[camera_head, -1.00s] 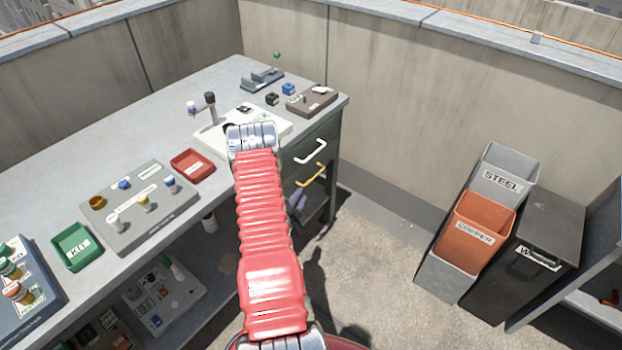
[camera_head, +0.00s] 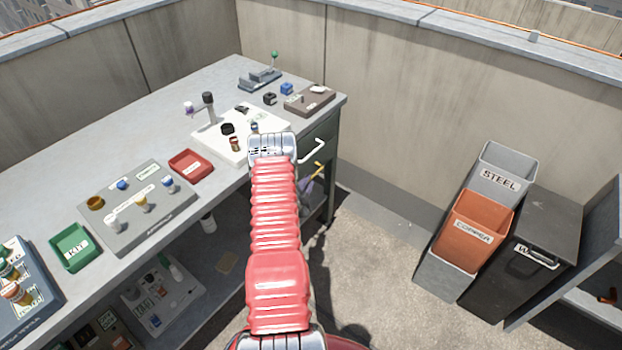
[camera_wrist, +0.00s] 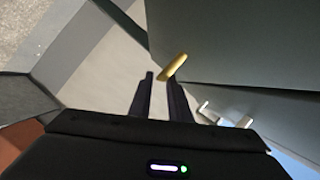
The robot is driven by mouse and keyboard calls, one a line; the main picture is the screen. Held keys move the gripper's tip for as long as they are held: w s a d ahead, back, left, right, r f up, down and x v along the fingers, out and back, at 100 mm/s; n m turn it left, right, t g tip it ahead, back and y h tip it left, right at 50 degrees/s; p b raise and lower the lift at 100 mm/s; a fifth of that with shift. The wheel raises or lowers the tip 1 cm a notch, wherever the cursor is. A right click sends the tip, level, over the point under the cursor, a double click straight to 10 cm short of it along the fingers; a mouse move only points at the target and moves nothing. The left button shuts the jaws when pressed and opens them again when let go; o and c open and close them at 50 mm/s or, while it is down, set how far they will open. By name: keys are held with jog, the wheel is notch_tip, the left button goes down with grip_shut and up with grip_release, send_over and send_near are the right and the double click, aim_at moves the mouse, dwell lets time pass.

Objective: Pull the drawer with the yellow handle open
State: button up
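The yellow handle (camera_head: 319,171) is on the lower drawer at the end of the dark green bench cabinet, below the white-handled drawer. My arm covers part of it in the head view. In the wrist view the yellow handle (camera_wrist: 173,67) stands out from a grey drawer front (camera_wrist: 225,40), close to the tip of the right finger. My gripper (camera_wrist: 159,76) has its two dark fingers apart, with pale floor showing between them. I cannot tell whether the handle lies between the fingers or in front of the right one. The head view hides the gripper behind the arm.
The upper drawer has a white handle (camera_head: 312,150), close to the yellow one. The bench top (camera_head: 110,120) carries trays and small parts. Steel (camera_head: 503,165) and copper (camera_head: 472,232) bins stand at the right. Open floor (camera_head: 375,235) lies between bench and bins.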

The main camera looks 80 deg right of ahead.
jog(key=shift+x, duration=1.95)
jog(key=shift+c, duration=0.4)
grip_shut()
